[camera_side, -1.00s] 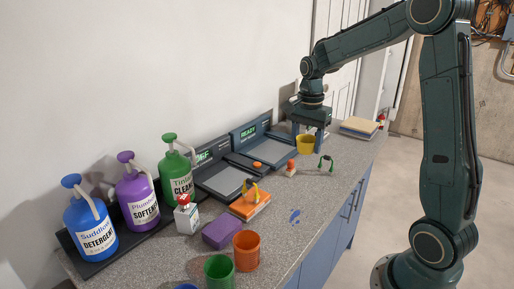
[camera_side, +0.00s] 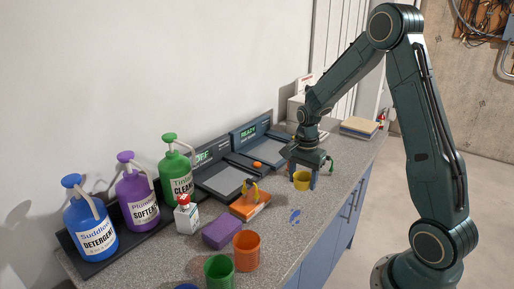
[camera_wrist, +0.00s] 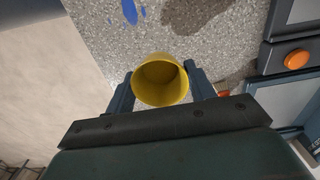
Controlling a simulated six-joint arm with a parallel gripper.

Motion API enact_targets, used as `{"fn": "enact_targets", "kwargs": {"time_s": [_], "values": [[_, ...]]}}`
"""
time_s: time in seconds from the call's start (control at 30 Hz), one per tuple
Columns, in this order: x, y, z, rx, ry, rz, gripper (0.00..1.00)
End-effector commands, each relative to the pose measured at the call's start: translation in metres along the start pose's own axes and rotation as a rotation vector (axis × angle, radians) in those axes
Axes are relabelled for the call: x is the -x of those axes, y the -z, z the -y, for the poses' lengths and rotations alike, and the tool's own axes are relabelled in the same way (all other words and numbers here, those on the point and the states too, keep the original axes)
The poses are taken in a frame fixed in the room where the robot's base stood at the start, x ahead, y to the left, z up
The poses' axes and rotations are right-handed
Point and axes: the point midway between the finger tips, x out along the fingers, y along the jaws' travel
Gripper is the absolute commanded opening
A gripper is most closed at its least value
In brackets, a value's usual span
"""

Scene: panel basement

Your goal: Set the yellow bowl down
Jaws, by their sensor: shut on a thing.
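The yellow bowl (camera_side: 302,181) is a small cup-shaped vessel, held upright between the fingers of my gripper (camera_side: 303,176). In the wrist view the bowl (camera_wrist: 160,81) shows its open, empty inside, with a finger of my gripper (camera_wrist: 160,90) on each side of it. The bowl is over the speckled counter (camera_side: 275,234), near its front edge. I cannot tell whether its base touches the counter or hangs just above it.
An orange box (camera_side: 250,206), a purple block (camera_side: 222,232), an orange cup (camera_side: 247,250) and a green cup (camera_side: 219,271) stand nearer the camera. Blue (camera_side: 91,219), purple (camera_side: 138,193) and green (camera_side: 177,170) pump bottles line the wall. A blue splash (camera_side: 295,215) marks the counter.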

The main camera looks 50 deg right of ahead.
Motion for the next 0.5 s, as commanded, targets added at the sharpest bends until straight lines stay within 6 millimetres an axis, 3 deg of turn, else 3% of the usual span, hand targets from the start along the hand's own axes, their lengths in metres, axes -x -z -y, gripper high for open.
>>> {"fn": "enact_targets", "kwargs": {"time_s": [0.5], "values": [[-0.042, 0.000, -0.001, 0.000, -0.001, 0.001, 0.32]]}}
